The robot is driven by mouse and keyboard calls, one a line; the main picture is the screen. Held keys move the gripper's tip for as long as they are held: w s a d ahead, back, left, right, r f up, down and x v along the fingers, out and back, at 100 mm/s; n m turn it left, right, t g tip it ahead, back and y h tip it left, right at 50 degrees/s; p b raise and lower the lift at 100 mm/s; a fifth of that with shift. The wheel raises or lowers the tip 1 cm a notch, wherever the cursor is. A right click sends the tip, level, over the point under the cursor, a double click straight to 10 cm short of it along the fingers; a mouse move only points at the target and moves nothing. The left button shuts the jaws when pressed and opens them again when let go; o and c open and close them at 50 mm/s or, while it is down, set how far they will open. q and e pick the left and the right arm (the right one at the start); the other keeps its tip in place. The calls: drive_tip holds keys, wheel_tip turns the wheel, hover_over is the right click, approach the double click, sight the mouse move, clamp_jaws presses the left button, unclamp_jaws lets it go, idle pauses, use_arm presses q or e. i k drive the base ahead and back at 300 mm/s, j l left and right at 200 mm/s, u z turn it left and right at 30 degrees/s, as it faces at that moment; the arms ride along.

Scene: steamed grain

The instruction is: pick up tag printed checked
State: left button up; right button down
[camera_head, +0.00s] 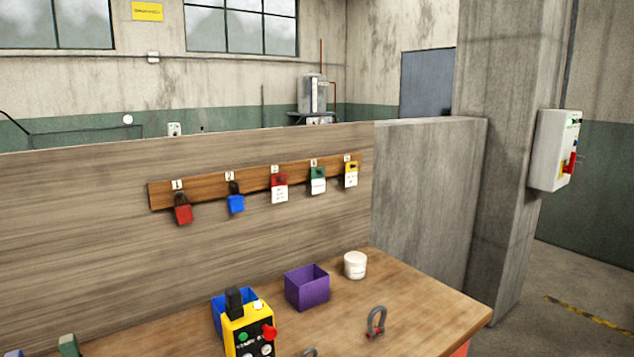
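Three tags hang on the wooden rail (215,188) on the panel. One is a red and white tag (280,190) under the middle label. To its right are a green and white tag (318,182) and a yellow and white tag (351,175). Their print is too small to read, so I cannot tell which one says checked. Neither of my grippers is in view.
A red padlock (183,212) and a blue padlock (236,203) hang left of the tags. On the bench (430,305) stand a purple box (307,289), a white tub (355,265), a blue box (219,302), a yellow control box (246,333) and a grey shackle (376,321).

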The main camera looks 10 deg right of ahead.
sight(318, 181)
drive_tip(key=i+l+u, duration=0.1)
drive_tip(key=l+u, duration=0.8)
drive_tip(key=l, duration=0.15)
drive_tip(key=k+l+u, duration=0.1)
drive_tip(key=l+u, duration=0.3)
drive_tip(key=l, duration=0.1)
